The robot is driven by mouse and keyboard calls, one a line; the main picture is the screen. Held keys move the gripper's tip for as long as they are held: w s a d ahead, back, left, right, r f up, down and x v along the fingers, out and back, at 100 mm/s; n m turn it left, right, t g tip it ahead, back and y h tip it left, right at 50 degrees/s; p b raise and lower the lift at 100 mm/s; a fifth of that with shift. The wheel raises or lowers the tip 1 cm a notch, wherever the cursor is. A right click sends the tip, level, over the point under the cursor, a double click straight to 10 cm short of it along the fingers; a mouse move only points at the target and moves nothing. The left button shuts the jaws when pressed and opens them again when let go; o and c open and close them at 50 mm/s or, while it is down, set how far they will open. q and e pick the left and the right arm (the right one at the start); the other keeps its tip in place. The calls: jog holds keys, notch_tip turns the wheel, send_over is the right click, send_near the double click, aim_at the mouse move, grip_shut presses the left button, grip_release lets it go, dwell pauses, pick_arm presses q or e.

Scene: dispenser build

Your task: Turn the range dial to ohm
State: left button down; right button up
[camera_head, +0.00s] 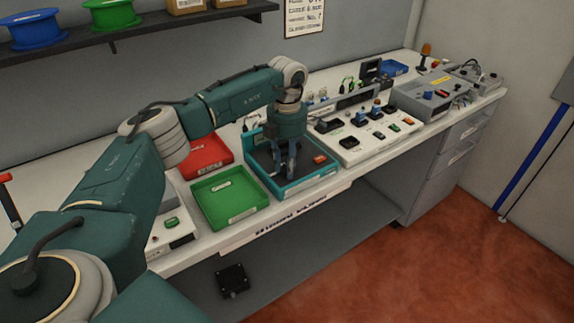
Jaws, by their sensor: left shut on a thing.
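My left arm comes in from the left, and my left gripper (286,172) points straight down over a teal-edged tray (262,186) with a dark floor. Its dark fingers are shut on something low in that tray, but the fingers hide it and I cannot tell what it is. A small orange piece (320,159) lies to the right of the fingers. I cannot make out the range dial or its marks. My right gripper is out of view.
A green tray (226,211) and a red tray (222,146) sit left of the teal one. A white panel (356,157) with several dark parts lies to its right, with grey equipment (408,98) beyond. A shelf (150,29) with spools runs along the wall.

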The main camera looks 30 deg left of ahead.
pick_arm(q)
jog(key=shift+w+r, duration=0.1)
jog(key=shift+r, duration=0.05)
jog(key=c, duration=1.4)
grip_release()
notch_tip(320, 180, up, 12)
